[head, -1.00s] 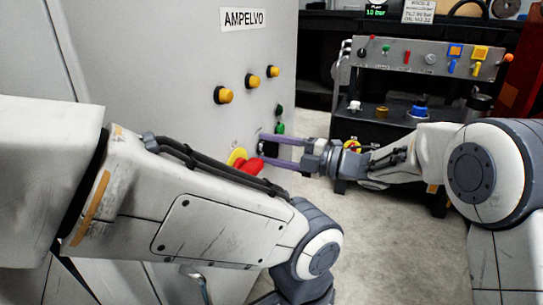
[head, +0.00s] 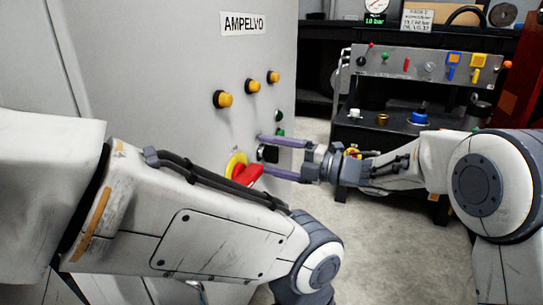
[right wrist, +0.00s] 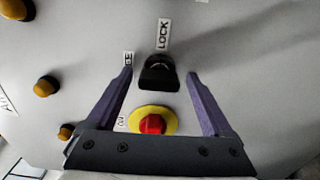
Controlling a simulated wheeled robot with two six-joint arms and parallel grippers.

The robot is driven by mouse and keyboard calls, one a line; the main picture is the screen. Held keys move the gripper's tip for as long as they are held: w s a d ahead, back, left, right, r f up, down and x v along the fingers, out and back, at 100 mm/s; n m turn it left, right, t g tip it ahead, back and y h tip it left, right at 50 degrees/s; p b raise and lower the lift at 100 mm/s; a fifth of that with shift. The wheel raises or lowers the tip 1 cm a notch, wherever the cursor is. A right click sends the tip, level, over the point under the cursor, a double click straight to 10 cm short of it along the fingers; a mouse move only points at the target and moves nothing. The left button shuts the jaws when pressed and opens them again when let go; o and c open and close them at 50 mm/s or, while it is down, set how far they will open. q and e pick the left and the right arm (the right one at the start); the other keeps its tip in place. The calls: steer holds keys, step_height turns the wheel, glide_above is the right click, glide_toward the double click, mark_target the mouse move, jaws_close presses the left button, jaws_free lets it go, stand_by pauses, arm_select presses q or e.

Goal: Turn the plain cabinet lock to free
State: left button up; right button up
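The plain cabinet lock (right wrist: 158,74) is a black knob on the grey cabinet face, with a LOCK label (right wrist: 164,33) beyond it and a partly hidden label (right wrist: 128,58) to its left in the right wrist view. In the head view the lock (head: 268,153) is a small dark shape beside the red handle. My right gripper (head: 261,153) is open, its purple fingers on either side of the knob. The right wrist view shows gaps between the knob and both fingers (right wrist: 160,76). My left arm crosses the head view; its gripper is out of view.
A red handle on a yellow plate (head: 240,172) is close beside the lock; it also shows between my fingers in the wrist view (right wrist: 152,123). Several yellow buttons (head: 248,82) and green ones (head: 280,132) are nearby. A bench with a control panel (head: 425,63) stands behind at right.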

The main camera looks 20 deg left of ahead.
steer(key=shift+d, duration=0.1)
steer(key=shift+d+r, duration=0.1)
steer(key=shift+d, duration=0.15)
steer(key=d+p, duration=0.4)
steer(key=d, duration=0.5)
steer(key=shift+s+d, duration=0.2)
steer(key=shift+d, duration=0.2)
